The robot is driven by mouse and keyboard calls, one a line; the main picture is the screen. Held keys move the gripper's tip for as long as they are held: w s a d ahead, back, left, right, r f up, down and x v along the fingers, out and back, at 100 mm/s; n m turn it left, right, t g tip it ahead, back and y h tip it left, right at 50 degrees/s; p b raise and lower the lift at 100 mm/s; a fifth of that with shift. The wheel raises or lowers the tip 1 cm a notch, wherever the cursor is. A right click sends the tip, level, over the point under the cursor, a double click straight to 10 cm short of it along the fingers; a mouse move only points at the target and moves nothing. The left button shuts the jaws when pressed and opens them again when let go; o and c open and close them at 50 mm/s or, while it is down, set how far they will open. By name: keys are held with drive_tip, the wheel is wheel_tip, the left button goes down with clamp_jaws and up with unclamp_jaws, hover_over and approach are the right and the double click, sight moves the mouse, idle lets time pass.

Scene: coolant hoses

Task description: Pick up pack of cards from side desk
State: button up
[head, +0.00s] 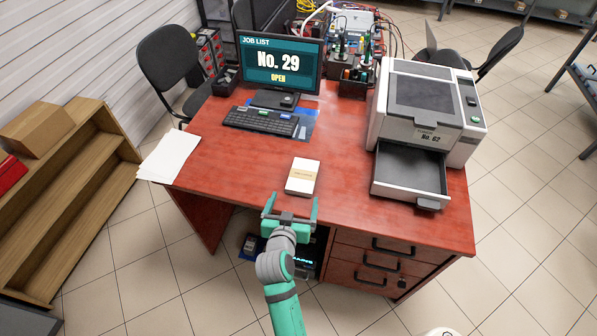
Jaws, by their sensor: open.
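A small white pack of cards (303,176) with a tan band lies flat on the red-brown desk (235,150), near its front edge. My gripper (290,202) is open, its two fingers pointing toward the pack. It is at the desk's front edge, just in front of the pack in the picture. Nothing shows between the fingers. I cannot tell how high the gripper is above the desk top.
A printer (425,105) with its tray (412,178) pulled out stands on the right. A monitor (280,64) and keyboard (261,121) are at the back. White papers (169,156) lie at the left edge. The desk around the pack is clear.

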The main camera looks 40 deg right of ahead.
sight(303, 174)
drive_tip(key=w+d, duration=0.1)
drive_tip(key=w+d+r+m, duration=0.1)
drive_tip(key=d, duration=0.1)
drive_tip(key=shift+w+g+h, duration=0.15)
drive_tip(key=shift+g+h, duration=0.15)
drive_tip(key=shift+g, duration=0.1)
drive_tip(key=x, duration=0.3)
drive_tip(key=shift+w+d, duration=0.1)
drive_tip(key=shift+w, duration=0.05)
drive_tip(key=shift+x, duration=3.25)
drive_tip(key=shift+r, duration=0.1)
drive_tip(key=c, duration=1.3)
drive_tip(key=shift+w, duration=0.1)
